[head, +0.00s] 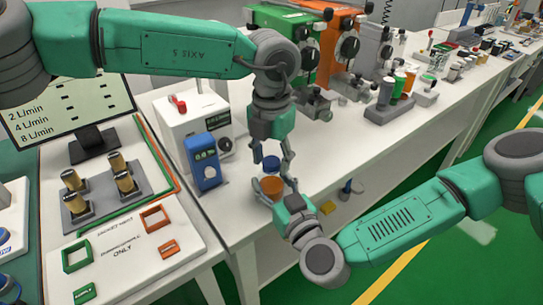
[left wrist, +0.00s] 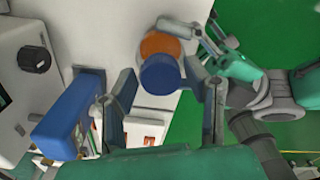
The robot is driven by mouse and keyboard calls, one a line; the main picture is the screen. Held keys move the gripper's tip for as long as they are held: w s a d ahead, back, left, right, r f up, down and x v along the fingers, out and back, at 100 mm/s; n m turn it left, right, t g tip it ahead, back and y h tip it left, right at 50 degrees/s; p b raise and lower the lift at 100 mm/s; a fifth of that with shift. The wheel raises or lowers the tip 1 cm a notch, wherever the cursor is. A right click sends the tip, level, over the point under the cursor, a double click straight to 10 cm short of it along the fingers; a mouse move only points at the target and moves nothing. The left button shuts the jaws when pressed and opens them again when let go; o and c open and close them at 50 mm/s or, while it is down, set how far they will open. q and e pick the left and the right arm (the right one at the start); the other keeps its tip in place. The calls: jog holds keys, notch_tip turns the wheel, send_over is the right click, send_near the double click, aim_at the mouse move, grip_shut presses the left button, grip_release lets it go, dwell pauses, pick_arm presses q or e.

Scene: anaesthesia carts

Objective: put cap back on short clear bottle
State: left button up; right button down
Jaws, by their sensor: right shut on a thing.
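The short bottle (head: 271,187) looks orange and stands near the front edge of the white bench; it also shows in the left wrist view (left wrist: 160,44). My right gripper (head: 285,190) is shut on the bottle from the right side. A round blue cap (head: 270,163) is above the bottle and partly overlaps it in the left wrist view (left wrist: 162,75). I cannot tell whether cap and bottle touch. My left gripper (head: 271,156) points down with its fingers apart on both sides of the cap, with a visible gap at one finger in the left wrist view (left wrist: 170,85).
A blue handheld meter (head: 206,162) stands left of the bottle, before a white box (head: 180,125). Dark cylinders (head: 386,92) stand farther back. The bench between is mostly clear.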

pick_arm(q)
grip_shut()
jog(key=m, duration=0.9)
jog(key=shift+m, duration=0.4)
jog(key=o, duration=0.6)
grip_release()
notch_tip(320, 180, up, 12)
jog(key=shift+w, duration=0.1)
jog(key=shift+f, duration=0.1)
pick_arm(e)
jog(key=c, duration=0.6)
grip_release()
jog(key=shift+c, duration=0.2)
